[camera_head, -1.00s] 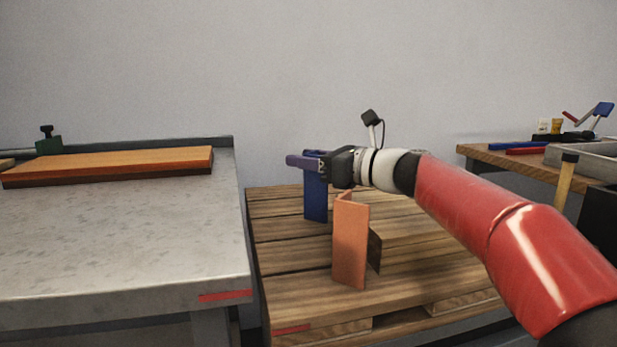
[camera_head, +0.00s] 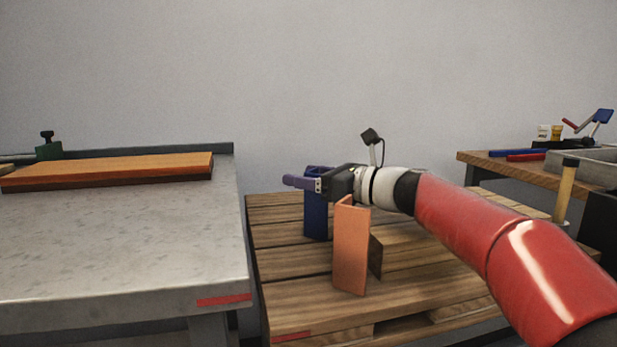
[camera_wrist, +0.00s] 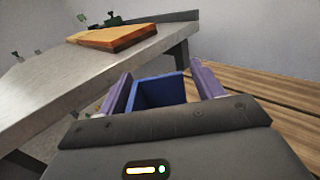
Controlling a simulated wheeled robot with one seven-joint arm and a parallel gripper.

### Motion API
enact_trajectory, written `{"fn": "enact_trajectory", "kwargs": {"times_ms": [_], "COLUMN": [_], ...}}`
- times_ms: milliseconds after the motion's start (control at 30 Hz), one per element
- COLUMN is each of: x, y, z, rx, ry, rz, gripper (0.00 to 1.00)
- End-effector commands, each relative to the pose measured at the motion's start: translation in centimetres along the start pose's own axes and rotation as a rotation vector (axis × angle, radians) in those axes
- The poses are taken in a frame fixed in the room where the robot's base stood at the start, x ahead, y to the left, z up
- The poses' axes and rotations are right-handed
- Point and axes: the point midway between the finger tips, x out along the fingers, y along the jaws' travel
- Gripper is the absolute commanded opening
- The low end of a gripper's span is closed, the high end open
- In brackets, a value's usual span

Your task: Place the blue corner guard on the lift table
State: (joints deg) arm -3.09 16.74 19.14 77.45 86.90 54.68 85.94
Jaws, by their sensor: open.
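The blue corner guard (camera_head: 316,218) is upright on the slatted wooden pallet top (camera_head: 285,262), behind the orange corner guard. In the wrist view the blue corner guard (camera_wrist: 160,92) sits between the two purple fingers, with a gap showing on its right side. My gripper (camera_head: 303,182) is open around its upper end; the wrist view shows the spread fingers (camera_wrist: 162,78). The guard's lower edge seems to meet the slats. A grey metal-topped table (camera_head: 110,240) stands to the left. I cannot tell which surface is the lift table.
The orange corner guard (camera_head: 351,248) stands upright in front of my gripper, beside a wooden block (camera_head: 400,243). An orange-brown slab (camera_head: 110,168) lies on the grey table's back. A workbench (camera_head: 490,158) with tools is at the right. The pallet's left front is clear.

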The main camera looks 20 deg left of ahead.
Motion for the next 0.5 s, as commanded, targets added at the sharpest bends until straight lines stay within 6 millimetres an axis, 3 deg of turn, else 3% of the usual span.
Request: {"fn": "enact_trajectory", "kwargs": {"times_ms": [500], "x": [-9.7], "y": [-0.1], "z": [0.0], "rx": [-0.001], "ry": [0.001], "rz": [-0.004], "gripper": [0.67]}}
